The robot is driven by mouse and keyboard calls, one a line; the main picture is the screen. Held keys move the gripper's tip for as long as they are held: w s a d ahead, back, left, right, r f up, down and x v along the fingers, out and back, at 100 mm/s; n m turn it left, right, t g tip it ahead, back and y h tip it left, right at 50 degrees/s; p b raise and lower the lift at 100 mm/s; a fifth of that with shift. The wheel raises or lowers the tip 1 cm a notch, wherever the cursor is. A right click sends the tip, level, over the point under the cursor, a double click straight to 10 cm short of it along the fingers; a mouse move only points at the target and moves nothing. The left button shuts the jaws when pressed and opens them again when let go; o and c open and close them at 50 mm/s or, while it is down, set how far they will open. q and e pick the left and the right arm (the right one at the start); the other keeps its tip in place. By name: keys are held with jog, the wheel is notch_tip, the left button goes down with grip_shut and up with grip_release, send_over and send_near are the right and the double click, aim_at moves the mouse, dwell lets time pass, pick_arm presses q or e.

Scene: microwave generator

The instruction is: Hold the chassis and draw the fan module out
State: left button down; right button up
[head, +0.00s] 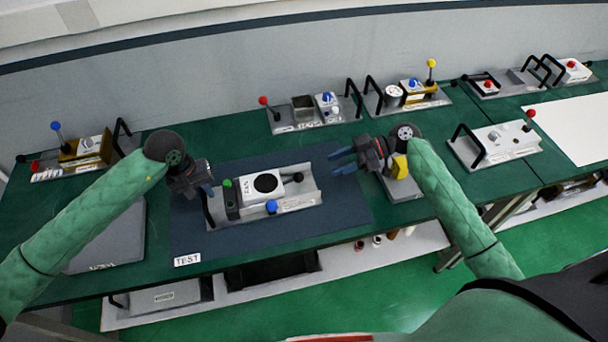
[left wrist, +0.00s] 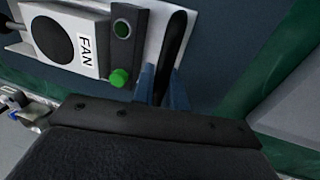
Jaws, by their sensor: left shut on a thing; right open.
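The white fan module (head: 262,187), with a black round fan and a FAN label, sits in the grey chassis (head: 308,190) on the dark mat. It also shows in the left wrist view (left wrist: 88,47). A dark block with a green knob (left wrist: 119,77) is beside it. My left gripper (head: 205,191) is shut on the chassis's black left handle (left wrist: 174,42), which passes between the blue fingers (left wrist: 162,88). My right gripper (head: 342,161) is open and empty, above and right of the chassis. A blue knob (head: 271,206) is at the chassis's front.
The mat (head: 215,240) with a TEST label (head: 187,260) has free room around the chassis. Other units with handles and levers stand along the back, including a red-lever unit (head: 290,125). A grey panel (head: 115,240) lies left.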

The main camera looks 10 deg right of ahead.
jog(key=x, duration=1.1)
jog(key=shift+w, duration=0.1)
